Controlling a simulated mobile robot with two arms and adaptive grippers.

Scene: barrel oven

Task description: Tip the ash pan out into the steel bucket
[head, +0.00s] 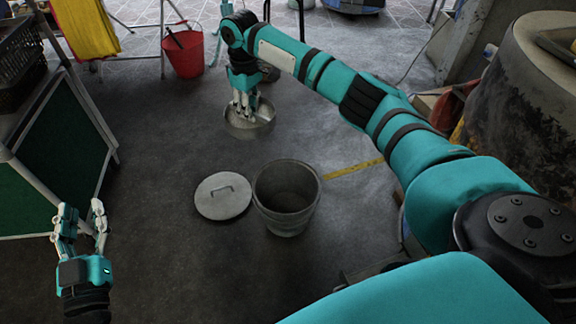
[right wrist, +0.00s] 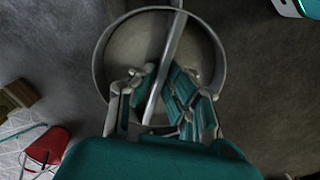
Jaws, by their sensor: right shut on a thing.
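The ash pan (head: 251,131) is a round, shallow grey pan beyond the bucket. In the right wrist view the pan (right wrist: 101,60) has a flat bar handle (right wrist: 167,60) across its top. My right gripper (head: 243,107) is above the pan, its fingers shut on the handle; they also show in the right wrist view (right wrist: 155,92). The pan looks about level; I cannot tell if it is clear of the floor. The steel bucket (head: 286,222) stands upright and open on the floor, nearer me. My left gripper (head: 81,217) is open and empty at the left.
The bucket's round lid (head: 222,197) lies flat on the floor left of it. A red bucket (head: 184,55) stands at the back left. A green-panelled stand (head: 60,140) is at the left, the barrel oven (head: 530,90) at the right. Floor around the pan is clear.

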